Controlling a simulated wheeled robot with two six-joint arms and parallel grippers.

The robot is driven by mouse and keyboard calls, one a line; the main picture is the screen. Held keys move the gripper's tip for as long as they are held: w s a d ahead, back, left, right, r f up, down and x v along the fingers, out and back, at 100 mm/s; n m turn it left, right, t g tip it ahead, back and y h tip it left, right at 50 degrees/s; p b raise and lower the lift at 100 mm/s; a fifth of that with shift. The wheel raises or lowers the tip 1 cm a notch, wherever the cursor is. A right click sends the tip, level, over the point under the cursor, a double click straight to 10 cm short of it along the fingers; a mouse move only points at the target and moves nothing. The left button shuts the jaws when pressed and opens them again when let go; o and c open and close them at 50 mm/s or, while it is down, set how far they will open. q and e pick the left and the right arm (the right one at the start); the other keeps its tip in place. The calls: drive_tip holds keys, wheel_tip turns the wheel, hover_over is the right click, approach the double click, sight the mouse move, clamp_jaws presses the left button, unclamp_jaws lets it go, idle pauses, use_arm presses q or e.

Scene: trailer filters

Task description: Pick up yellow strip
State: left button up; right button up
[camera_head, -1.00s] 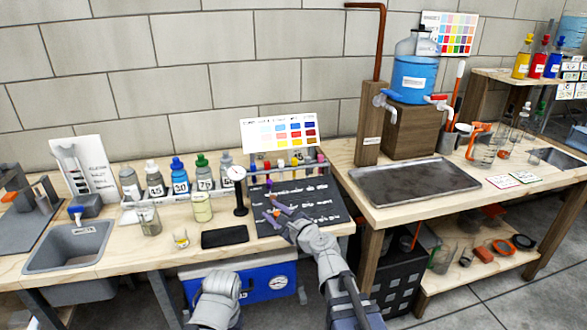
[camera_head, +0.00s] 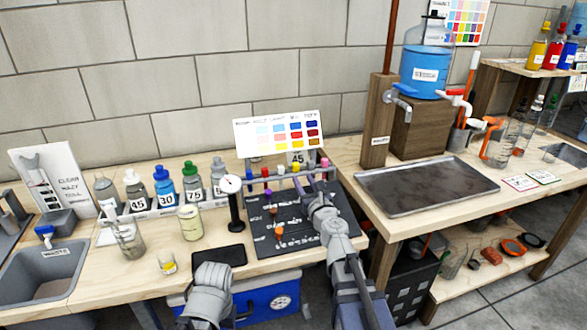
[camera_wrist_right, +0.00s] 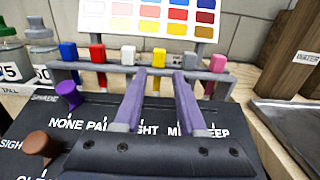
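The yellow strip (camera_head: 296,169) stands upright in the grey rack at the back of the black board. In the right wrist view the yellow strip (camera_wrist_right: 159,57) shows beyond and between my fingertips, in the rack's crossbar. My right gripper (camera_wrist_right: 160,76) is open and empty, with its purple fingers on either side of the line to the strip. In the head view my right gripper (camera_head: 309,187) is over the board, just in front of the rack. My left arm is low in the head view; its fingers cannot be made out.
Neighbouring strips are red (camera_wrist_right: 98,54), white (camera_wrist_right: 128,54) and pink (camera_wrist_right: 217,63), close to the yellow one. A colour chart (camera_head: 280,135) stands behind the rack. A gauge on a stand (camera_head: 232,195) and several bottles are to the left. A metal tray (camera_head: 425,187) is to the right.

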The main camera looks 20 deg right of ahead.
sight(297, 169)
drive_tip(key=shift+w+a+r, duration=0.1)
drive_tip(key=shift+w+a, duration=0.05)
drive_tip(key=shift+w, duration=1.8)
drive_tip(key=shift+w+a+r, duration=0.1)
drive_tip(key=shift+w, duration=1.85)
drive_tip(key=shift+c, duration=0.2)
clamp_jaws()
